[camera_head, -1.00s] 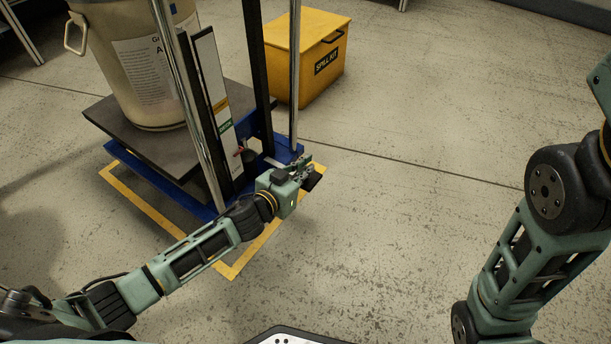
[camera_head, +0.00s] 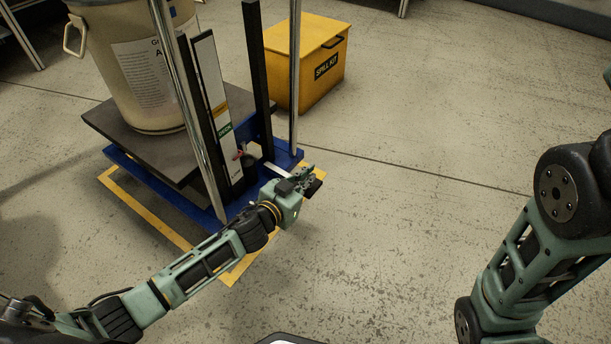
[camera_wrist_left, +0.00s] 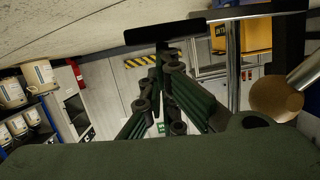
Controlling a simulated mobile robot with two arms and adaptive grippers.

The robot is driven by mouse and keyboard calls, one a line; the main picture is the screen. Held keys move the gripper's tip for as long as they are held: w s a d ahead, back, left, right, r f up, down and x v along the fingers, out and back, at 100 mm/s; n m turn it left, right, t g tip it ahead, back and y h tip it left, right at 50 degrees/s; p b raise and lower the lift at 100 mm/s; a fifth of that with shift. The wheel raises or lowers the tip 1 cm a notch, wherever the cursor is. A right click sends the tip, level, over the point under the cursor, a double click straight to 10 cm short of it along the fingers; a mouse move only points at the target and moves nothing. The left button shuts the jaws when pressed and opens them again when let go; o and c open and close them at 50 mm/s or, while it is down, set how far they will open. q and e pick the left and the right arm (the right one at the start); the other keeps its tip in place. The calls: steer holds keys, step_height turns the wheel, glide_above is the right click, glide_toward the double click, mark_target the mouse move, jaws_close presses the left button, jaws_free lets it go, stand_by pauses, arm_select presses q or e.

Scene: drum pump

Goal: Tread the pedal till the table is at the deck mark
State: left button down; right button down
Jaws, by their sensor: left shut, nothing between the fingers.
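The lift table (camera_head: 110,124) is a dark platform low over a blue base frame (camera_head: 290,160). A white scale board (camera_head: 207,75) with yellow and green marks stands beside it, with a small red pointer (camera_head: 239,155) near its lower end, below the green mark. The black pedal pad (camera_head: 317,187) sticks out at the near right of the base; it also shows in the left wrist view (camera_wrist_left: 150,34). My left gripper (camera_head: 308,175) is shut and empty, with its tips at the pedal. I cannot tell whether they touch. My right gripper is out of view.
A large drum (camera_head: 140,75) stands on the table. A yellow spill kit box (camera_head: 300,65) sits behind the lift. Chrome posts (camera_head: 294,80) rise close to my left gripper. Yellow tape (camera_head: 150,222) outlines the lift. The floor to the right is clear.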

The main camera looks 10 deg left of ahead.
mark_target(310, 195)
arm_select(q)
steer(key=shift+s+d+f+m+b, duration=0.15)
steer(key=shift+f+m+b, duration=0.2)
steer(key=shift+f, duration=0.45)
steer(key=f+b, duration=0.1)
steer(key=f+m, duration=0.1)
steer(key=f+y+b, duration=0.1)
steer(key=shift+d+f+m+b, duration=0.3)
steer(key=shift+f+m+b, duration=0.05)
steer(key=shift+f, duration=0.05)
steer(key=shift+f+t, duration=0.3)
steer(key=shift+a+f+b, duration=0.1)
steer(key=shift+f+b, duration=0.45)
steer(key=shift+f, duration=0.2)
steer(key=shift+s+f, duration=0.1)
